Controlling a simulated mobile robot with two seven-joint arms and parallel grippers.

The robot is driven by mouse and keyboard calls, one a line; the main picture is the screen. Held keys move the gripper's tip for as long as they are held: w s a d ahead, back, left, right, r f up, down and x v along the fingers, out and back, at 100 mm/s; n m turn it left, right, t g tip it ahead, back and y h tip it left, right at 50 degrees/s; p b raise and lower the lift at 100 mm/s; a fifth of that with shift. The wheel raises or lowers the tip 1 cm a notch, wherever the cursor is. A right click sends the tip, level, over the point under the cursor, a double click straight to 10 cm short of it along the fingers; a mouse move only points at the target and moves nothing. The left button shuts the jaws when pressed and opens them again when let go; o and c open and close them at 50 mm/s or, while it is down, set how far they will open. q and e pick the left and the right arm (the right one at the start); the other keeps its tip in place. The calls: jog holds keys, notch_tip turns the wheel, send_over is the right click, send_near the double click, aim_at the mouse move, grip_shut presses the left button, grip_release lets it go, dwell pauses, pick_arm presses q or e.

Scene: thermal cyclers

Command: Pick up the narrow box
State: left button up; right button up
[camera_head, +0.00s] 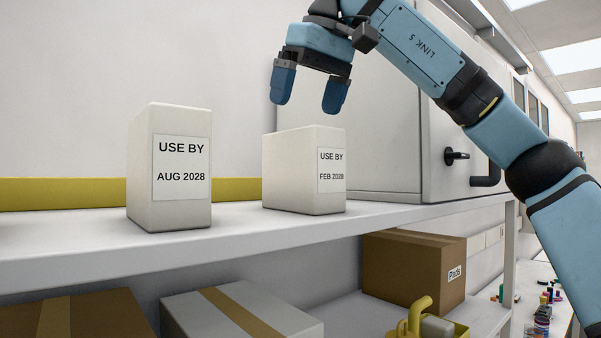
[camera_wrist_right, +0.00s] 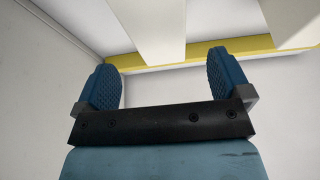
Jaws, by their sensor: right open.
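Two cream boxes with "USE BY" labels stand upright on the shelf in the head view. The AUG 2028 box (camera_head: 168,215) is at the left, taller, with its label face toward me. The FEB 2028 box (camera_head: 288,170) is at the right, lower, with its labelled face looking slim. I cannot tell for sure which is the narrow box. My right gripper (camera_head: 309,102) is open and empty, fingers down, above the FEB 2028 box and apart from it. Its fingers (camera_wrist_right: 165,70) are apart in the right wrist view, with two pale box-like shapes beyond. My left gripper is out of view.
The white shelf (camera_head: 240,232) has free room around the boxes. A yellow strip (camera_head: 60,193) runs along the back wall. A large white cabinet (camera_head: 390,130) stands behind and right. Cartons, including a "Pads" carton (camera_head: 405,275), sit below.

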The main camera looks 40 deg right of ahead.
aim_at(301, 136)
jog(key=shift+w+f, duration=0.2)
jog(key=shift+f, duration=0.2)
jog(key=shift+s+a+f, duration=0.1)
jog(key=shift+f, duration=0.25)
jog(key=x, duration=0.4)
jog(key=shift+w+d+f, duration=0.2)
jog(key=shift+f, duration=0.05)
jog(key=shift+s+a, duration=0.15)
jog(key=shift+s, duration=0.1)
jog(key=shift+w+f, duration=0.15)
jog(key=shift+f, duration=0.1)
jog(key=c, duration=1.4)
jog(key=shift+c, duration=0.2)
